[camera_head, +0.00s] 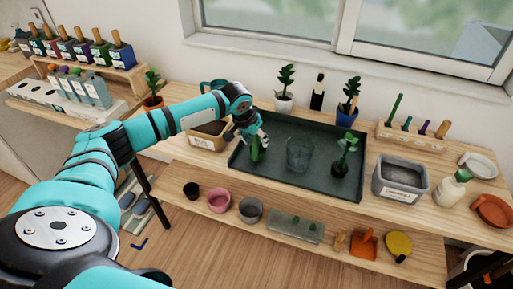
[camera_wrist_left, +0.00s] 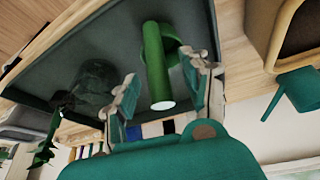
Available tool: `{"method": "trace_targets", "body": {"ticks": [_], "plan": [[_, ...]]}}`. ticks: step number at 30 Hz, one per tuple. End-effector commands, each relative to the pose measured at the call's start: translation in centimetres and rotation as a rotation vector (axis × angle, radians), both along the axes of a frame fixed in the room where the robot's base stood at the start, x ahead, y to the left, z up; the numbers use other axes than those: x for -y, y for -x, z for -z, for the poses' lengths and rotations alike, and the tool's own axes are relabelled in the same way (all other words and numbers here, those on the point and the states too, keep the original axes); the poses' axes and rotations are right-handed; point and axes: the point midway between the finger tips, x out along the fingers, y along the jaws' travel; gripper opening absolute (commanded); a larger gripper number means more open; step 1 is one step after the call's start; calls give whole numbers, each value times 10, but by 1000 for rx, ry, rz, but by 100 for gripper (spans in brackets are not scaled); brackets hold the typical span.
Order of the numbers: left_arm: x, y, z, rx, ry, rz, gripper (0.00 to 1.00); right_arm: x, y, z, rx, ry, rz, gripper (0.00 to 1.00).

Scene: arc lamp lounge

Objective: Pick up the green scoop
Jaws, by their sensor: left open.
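The green scoop (camera_head: 254,151) stands in the left part of the dark tray (camera_head: 215,0) on the table, partly hidden by my gripper in the head view. In the left wrist view the scoop (camera_wrist_left: 155,60) shows a long round green handle with a pale end, and a curved part beside it. My left gripper (camera_head: 252,133) is over the scoop. In the left wrist view the open gripper (camera_wrist_left: 163,85) has one finger on each side of the handle, with visible gaps. My right gripper is not in view.
A clear glass (camera_head: 299,155) and a small potted plant (camera_head: 345,155) stand in the tray to the right. A soil box (camera_head: 207,136) is left of it, a grey bin (camera_head: 399,178) right. Potted plants and a black bottle (camera_head: 317,92) stand behind.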

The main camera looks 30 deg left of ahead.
Motion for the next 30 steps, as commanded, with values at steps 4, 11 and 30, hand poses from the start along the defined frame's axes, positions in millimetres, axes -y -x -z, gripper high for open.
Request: {"method": "trace_targets", "body": {"ticks": [4,11,30], "plan": [[0,-2,5,0,0,1,48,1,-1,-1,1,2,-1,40],[0,-2,5,0,0,1,37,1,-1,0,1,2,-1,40],[0,-2,3,1,0,0,0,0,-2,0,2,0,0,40]]}}
